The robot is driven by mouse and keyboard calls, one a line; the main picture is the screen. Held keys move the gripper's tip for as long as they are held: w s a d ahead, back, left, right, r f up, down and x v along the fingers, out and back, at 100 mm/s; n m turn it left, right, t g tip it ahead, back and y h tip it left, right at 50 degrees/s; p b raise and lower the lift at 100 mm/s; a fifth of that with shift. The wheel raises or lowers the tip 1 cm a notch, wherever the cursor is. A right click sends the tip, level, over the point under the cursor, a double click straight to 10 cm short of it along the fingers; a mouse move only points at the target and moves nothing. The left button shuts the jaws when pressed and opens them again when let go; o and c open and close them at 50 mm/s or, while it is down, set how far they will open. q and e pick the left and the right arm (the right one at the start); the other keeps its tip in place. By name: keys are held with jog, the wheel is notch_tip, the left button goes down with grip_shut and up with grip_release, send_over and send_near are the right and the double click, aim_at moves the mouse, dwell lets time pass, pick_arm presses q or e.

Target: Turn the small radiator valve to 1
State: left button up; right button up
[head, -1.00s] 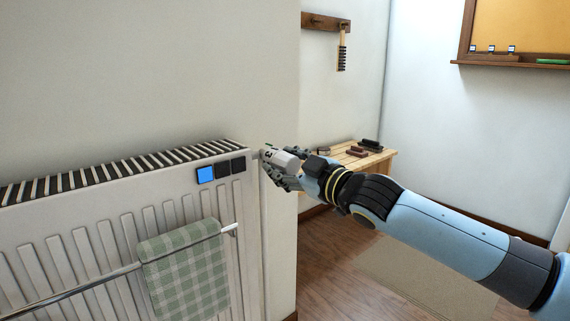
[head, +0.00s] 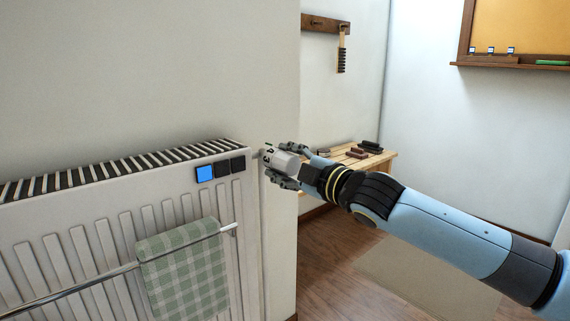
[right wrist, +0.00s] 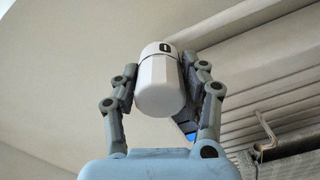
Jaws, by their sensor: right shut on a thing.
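The small radiator valve (head: 283,164) is a white knob with dark digits at the radiator's right end. In the head view the digits 3 and 4 seem to show on its near side. In the right wrist view the valve (right wrist: 161,85) points toward the camera, and a 0 shows near its far end. My right gripper (head: 281,163) is shut on the valve, one finger on each side; its fingers also show in the right wrist view (right wrist: 160,75). My left gripper is not in view.
The white radiator (head: 100,230) has a rail with a green checked towel (head: 185,270). A panel with one blue and two dark squares (head: 220,169) sits on its top right. A wooden bench (head: 380,160) with brushes stands behind my right arm.

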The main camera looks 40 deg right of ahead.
aim_at(294, 167)
jog(key=shift+f, duration=0.1)
jog(key=o, duration=1.2)
jog(key=shift+s, duration=0.1)
jog(key=shift+s+d, duration=0.15)
jog(key=shift+s, duration=1.7)
jog(key=shift+s+d, duration=0.15)
jog(key=shift+s, duration=1.65)
